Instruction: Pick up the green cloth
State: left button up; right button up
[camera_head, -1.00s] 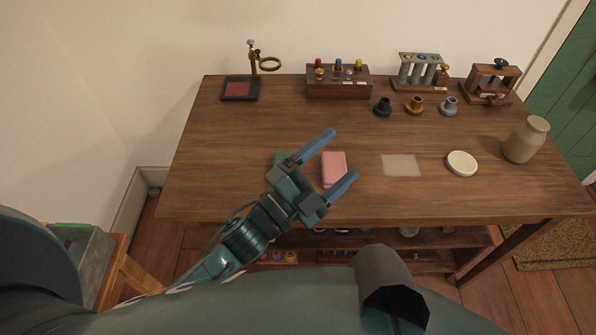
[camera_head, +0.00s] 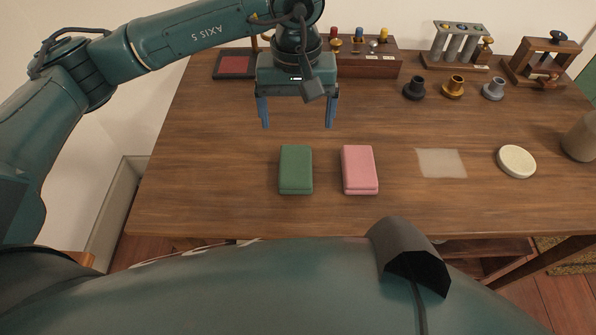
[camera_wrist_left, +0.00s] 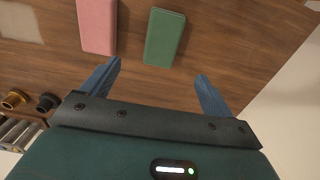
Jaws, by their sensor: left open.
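The green cloth (camera_head: 296,169) is a folded block lying on the wooden table, left of a pink folded cloth (camera_head: 360,169). In the left wrist view the green cloth (camera_wrist_left: 164,38) lies beyond my fingertips, between their lines, and the pink cloth (camera_wrist_left: 97,24) is to its left. My left gripper (camera_head: 297,126) is open and empty. It is above the table, behind the green cloth in the head view, with both fingers pointing down and apart from the cloth. My left gripper's fingers also show in the left wrist view (camera_wrist_left: 158,76). My right gripper is out of view.
A translucent square sheet (camera_head: 441,163) and a white round lid (camera_head: 516,161) lie to the right. Small pots, a tube rack (camera_head: 459,45), a wooden block stand (camera_head: 368,58) and a red-topped tray (camera_head: 235,65) stand at the back. The table (camera_head: 210,160) is clear left of the cloths.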

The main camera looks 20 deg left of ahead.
pick_arm(q)
send_over(296, 164)
jog(key=f, duration=0.7)
jog(key=shift+w+f, duration=0.25)
jog(key=shift+w, duration=0.05)
jog(key=shift+s+f+p, duration=0.15)
jog(key=shift+f+p, duration=0.05)
jog(key=shift+f, duration=1.15)
jog(key=shift+s+f+p, duration=0.15)
jog(key=shift+f+p, duration=0.05)
jog(key=shift+f, duration=1.15)
jog(key=c, duration=1.1)
jog(key=shift+o, duration=0.2)
notch_tip(296, 164, up, 10)
jog(key=o, duration=0.5)
jog(key=shift+c, duration=0.2)
jog(key=c, duration=0.4)
